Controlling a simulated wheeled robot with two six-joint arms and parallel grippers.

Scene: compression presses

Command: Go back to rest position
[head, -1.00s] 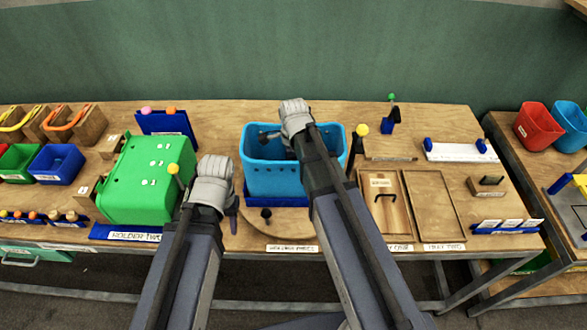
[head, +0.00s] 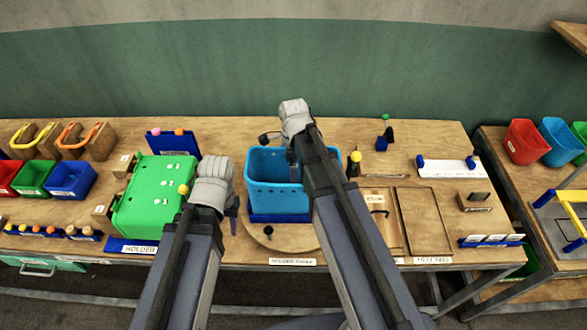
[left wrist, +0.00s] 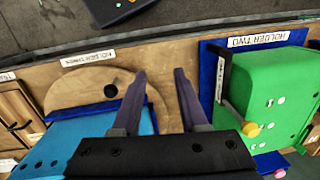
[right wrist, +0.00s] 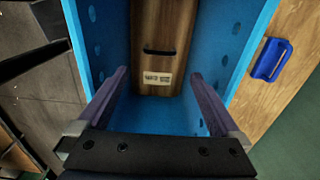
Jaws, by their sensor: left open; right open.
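My left gripper (head: 233,205) is open and empty, pointing down beside the right side of the green box (head: 150,200). In the left wrist view its fingers (left wrist: 159,73) are apart above the bench, between the green box and the blue bin (left wrist: 95,150). My right gripper (right wrist: 159,73) is open, pointing down over the blue bin (head: 268,195); its fingers are mostly hidden by my arm in the head view. A wooden block (right wrist: 160,50) with a black handle and a label lies between the bin's walls, with nothing between the fingers.
A yellow-knobbed lever (head: 354,165) stands right of the blue bin. Wooden trays (head: 425,220) lie further right. Red, green and blue bins (head: 70,180) stand at the left. A second table (head: 545,185) stands at the right. The green wall is behind.

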